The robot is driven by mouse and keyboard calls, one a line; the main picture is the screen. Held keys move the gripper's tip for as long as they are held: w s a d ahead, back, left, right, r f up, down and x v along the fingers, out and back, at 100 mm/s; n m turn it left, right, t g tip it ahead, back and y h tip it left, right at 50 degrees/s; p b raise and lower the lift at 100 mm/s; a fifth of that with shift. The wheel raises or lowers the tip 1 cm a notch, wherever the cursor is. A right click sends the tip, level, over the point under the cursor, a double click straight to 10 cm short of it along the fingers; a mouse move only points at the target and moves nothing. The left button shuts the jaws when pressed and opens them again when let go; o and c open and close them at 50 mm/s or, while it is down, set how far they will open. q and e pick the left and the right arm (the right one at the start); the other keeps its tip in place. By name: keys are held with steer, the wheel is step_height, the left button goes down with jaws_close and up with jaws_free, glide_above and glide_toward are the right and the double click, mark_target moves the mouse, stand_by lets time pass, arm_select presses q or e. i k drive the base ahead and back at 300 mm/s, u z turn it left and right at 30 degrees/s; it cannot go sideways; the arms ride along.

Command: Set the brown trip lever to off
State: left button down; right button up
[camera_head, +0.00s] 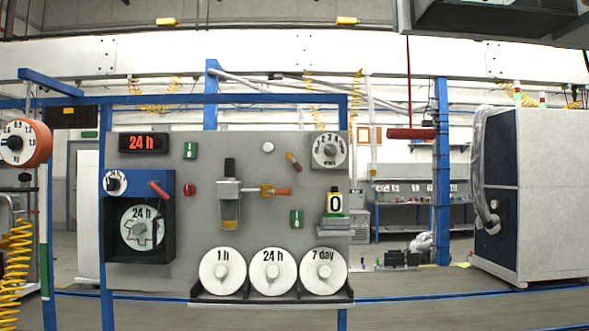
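A grey upright panel (200,232) in a blue frame faces me. A small brown lever (293,160) sits on its upper right part, left of a numbered dial (329,151). The lever is tilted, running from upper left to lower right. No off mark is legible beside it. Lower, an orange-brown handle (275,191) sticks out sideways from a grey valve-like fitting (229,190). Neither of my grippers shows in this view.
A red lever (158,189) tops a black box (113,215) at the panel's left. Discs marked 1 h (222,285), 24 h (259,285) and 7 day (339,285) stand on a ledge below. A large cabinet (540,195) stands right. The space before the panel looks clear.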

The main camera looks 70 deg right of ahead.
mark_target(298, 167)
steer(key=z, duration=0.45)
steer(key=i, duration=1.1)
steer(key=z, duration=1.05)
steer(key=i, duration=0.2)
steer(key=k, duration=0.85)
steer(key=z, duration=0.2)
steer(key=i, duration=0.9)
steer(key=u, duration=0.1)
